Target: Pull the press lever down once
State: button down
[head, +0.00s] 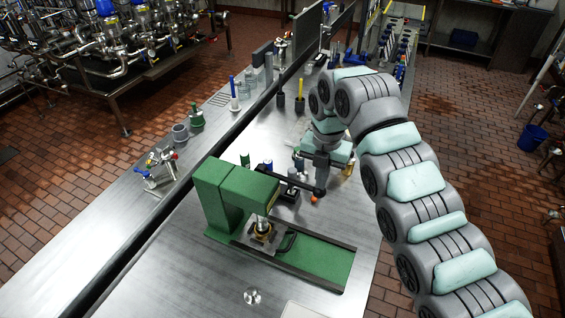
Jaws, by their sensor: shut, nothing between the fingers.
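The green press (222,194) stands on the steel bench, with its green bed running to the lower right. A dark bar that looks like the press lever (290,182) reaches right from behind the press head. A small orange ball (314,200) shows near its right end. My gripper (319,189) points down at that right end, close to the bar and the ball. Its fingers are small and dark here, and it is shut with nothing held. I cannot tell whether it touches the lever.
A metal plate with a black handle (287,242) sits under the press ram. A small metal round piece (252,296) lies on the bench in front. Dark holders (299,104) and bottles stand behind. A raised steel ledge (120,225) runs along the left. The front bench is mostly clear.

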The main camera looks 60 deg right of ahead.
jog(key=shift+f, duration=0.4)
jog(key=shift+w+f+b, duration=0.1)
jog(key=shift+f+b, duration=0.1)
jog(key=shift+b, duration=0.25)
jog(key=shift+r, duration=0.15)
jog(key=s+r+p, duration=0.3)
jog(key=r+p, duration=0.8)
jog(key=r, duration=0.6)
jog(key=shift+d, duration=0.15)
dwell(0.6)
